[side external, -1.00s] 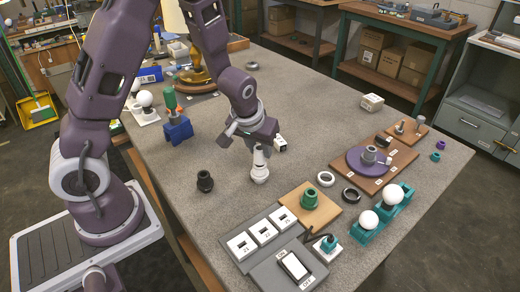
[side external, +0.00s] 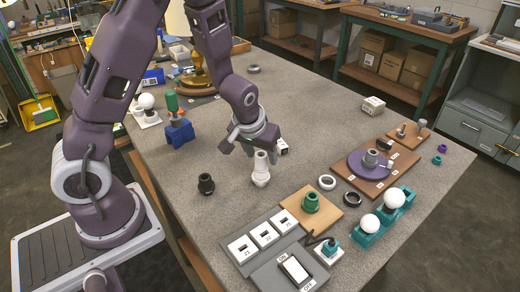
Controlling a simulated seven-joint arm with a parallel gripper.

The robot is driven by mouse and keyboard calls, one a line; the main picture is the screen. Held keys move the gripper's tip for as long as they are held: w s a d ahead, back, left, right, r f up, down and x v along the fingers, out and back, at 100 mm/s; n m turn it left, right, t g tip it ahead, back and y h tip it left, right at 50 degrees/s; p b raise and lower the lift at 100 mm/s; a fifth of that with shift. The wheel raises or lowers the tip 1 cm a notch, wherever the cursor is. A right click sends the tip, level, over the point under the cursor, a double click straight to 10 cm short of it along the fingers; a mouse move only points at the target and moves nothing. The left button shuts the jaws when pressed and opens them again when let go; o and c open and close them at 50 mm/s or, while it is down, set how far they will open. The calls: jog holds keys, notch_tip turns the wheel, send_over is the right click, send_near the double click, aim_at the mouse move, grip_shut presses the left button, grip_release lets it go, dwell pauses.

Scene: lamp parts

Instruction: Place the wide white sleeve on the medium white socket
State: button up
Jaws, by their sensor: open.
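A white, stepped, upright piece (side external: 261,170) stands on the grey table in the side external view. It has a cylindrical upper part and a broader lower part. I cannot tell whether these are the wide white sleeve and the medium white socket joined, or one part. My gripper (side external: 250,150) is open, just above and behind the piece's top, with its fingers spread. I cannot tell whether a finger touches the piece. A separate white ring (side external: 327,182) lies flat to the right.
A black socket (side external: 206,184) stands left of the white piece. A green socket (side external: 310,201) on a wooden board and a grey switch panel (side external: 283,262) are in front to the right. A blue block (side external: 180,133) stands behind left. The table behind my gripper has free room.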

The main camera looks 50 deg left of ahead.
jog(key=v, duration=1.3)
jog(key=s+d+r+m+h, duration=0.1)
jog(key=s+d+r+m, duration=0.1)
jog(key=s+r, duration=0.3)
jog(key=s+d+r+m+t+h, duration=0.1)
jog(key=s+d+r+m, duration=0.1)
jog(key=s, duration=1.1)
notch_tip(320, 180, up, 3)
jog(key=shift+d+f+m+t, duration=0.1)
jog(key=shift+d+m+t, duration=0.2)
jog(key=shift+m, duration=0.4)
